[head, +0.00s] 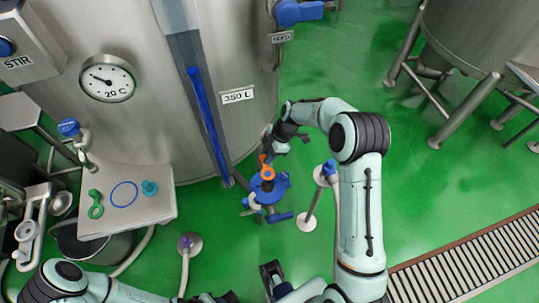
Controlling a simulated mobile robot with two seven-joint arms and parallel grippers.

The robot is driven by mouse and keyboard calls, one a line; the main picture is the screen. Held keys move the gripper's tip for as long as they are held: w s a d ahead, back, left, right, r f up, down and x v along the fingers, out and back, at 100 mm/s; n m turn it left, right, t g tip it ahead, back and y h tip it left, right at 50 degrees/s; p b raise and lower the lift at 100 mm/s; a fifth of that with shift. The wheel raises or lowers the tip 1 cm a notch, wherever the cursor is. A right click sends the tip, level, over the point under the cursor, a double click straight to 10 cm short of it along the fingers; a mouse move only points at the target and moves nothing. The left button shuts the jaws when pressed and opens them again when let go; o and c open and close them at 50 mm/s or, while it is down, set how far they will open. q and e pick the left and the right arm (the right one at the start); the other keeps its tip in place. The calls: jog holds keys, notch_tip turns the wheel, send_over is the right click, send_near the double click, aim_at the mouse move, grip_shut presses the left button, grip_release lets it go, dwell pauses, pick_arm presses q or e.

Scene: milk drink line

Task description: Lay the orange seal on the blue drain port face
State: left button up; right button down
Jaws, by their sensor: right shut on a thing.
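The orange seal (267,174) is a small ring with a tab, near the middle of the head view. My right gripper (268,150) is shut on the seal's tab, on the side towards the tank. The blue drain port (268,191) is low at the tank's foot, and the seal's ring shows over the upper part of its face. I cannot tell whether the ring touches the face or hangs just above it. The seal hides part of the face.
The steel tank (215,120) stands right behind the port. A steel shelf (150,208) at left holds a green seal (95,204), a blue ring (124,194) and a teal knob (149,187). A post with a blue top (328,168) stands close right of the port. Green floor lies open farther right.

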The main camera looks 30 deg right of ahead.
jog(key=shift+a+f+b, duration=0.1)
jog(key=shift+f+b, duration=1)
jog(key=shift+f, duration=2.25)
jog(key=shift+f+b, duration=1.2)
jog(key=shift+w, duration=0.1)
jog(key=shift+f+b, duration=0.45)
jog(key=shift+b, duration=0.1)
jog(key=c, duration=0.9)
grip_release()
jog(key=shift+f, duration=0.1)
